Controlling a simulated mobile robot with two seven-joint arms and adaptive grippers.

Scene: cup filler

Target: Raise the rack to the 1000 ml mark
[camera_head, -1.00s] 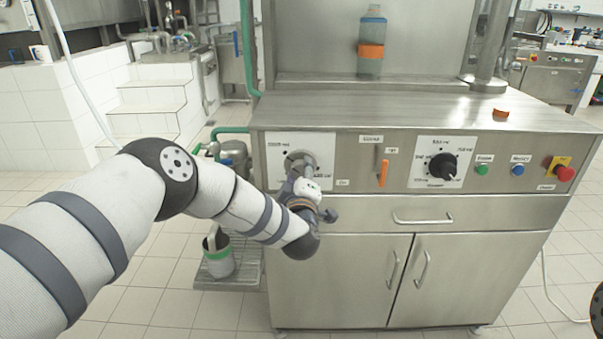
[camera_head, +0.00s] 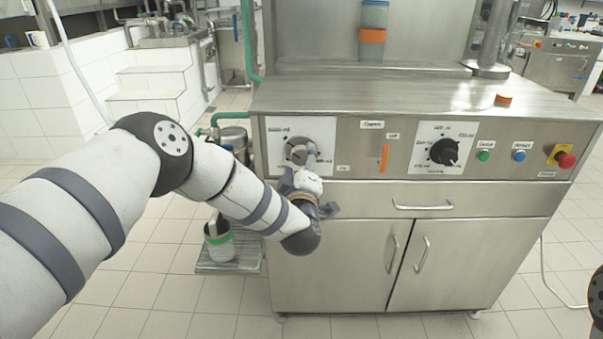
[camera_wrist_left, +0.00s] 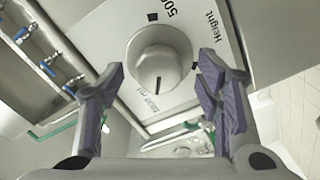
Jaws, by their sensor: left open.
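The height dial is a round grey knob (camera_head: 298,150) on a white plate at the left of the steel machine's front panel. In the left wrist view the knob (camera_wrist_left: 160,60) has a dark pointer line; labels reading 500, 1000 ml and Height lie around it. The line points down in that view, near the 1000 ml lettering. My left gripper (camera_head: 303,170) is just in front of and below the knob. Its purple-padded fingers are spread on either side of the knob, apart from it. I cannot pick out the rack clearly. My right gripper is not in view.
A clear bottle with an orange band (camera_head: 372,36) stands on the machine top. Right of the dial are an orange lever (camera_head: 384,158), a black knob (camera_head: 444,151), green and blue buttons and a red stop button (camera_head: 565,160). A drawer handle (camera_head: 423,206) sits below.

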